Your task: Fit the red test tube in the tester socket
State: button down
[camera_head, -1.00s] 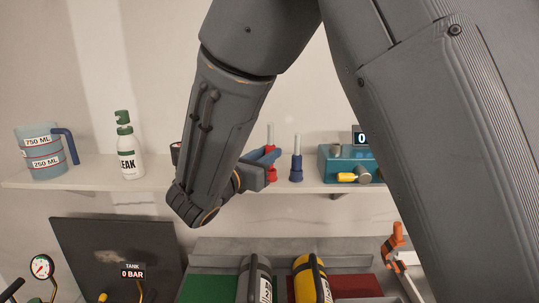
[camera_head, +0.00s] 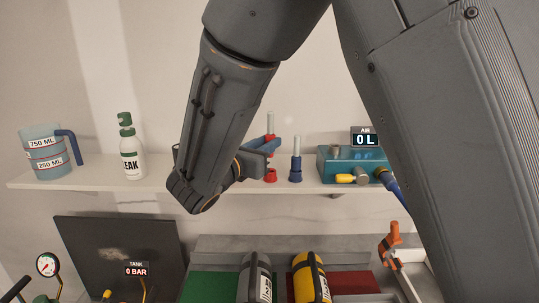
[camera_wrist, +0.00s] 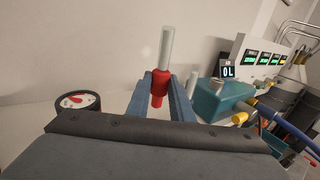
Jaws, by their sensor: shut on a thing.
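The red test tube, with a clear upper part and a red lower part, is upright between the jaws of my gripper (camera_wrist: 160,88). In the head view the tube (camera_head: 270,121) rises above my gripper (camera_head: 262,150). The jaws are shut on its red part (camera_wrist: 160,82). A red ring-like base (camera_head: 271,175) stays on the shelf below, apart from the tube. The teal tester box (camera_head: 328,167) stands to the right, with a display reading 0 L (camera_head: 365,140). It also shows in the wrist view (camera_wrist: 207,102). I cannot tell which part is its socket.
A blue tube (camera_head: 296,168) stands on the shelf (camera_head: 90,180) between my gripper and the tester. A yellow knob (camera_head: 345,179) and a blue hose (camera_head: 391,185) are at the tester. A LEAK bottle (camera_head: 131,160) and a measuring jug (camera_head: 45,158) stand left.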

aim_at(269, 112)
jog(key=shift+r+p, duration=2.15)
jog(key=shift+r, duration=1.8)
jog(key=shift+d, duration=0.1)
jog(key=d+b, duration=0.2)
jog(key=d, duration=1.5)
jog(key=shift+w+d+m+h+b, duration=0.2)
jog(key=shift+w+m+h+b, duration=0.1)
jog(key=shift+w+h, duration=0.15)
jog(key=shift+a+g, duration=0.1)
jog(key=shift+g, duration=0.2)
jog(key=shift+f, duration=0.1)
jog(key=shift+f+b, duration=0.9)
jog(key=shift+b, duration=0.05)
jog(key=shift+f+b, duration=1.45)
jog(key=shift+b, duration=0.05)
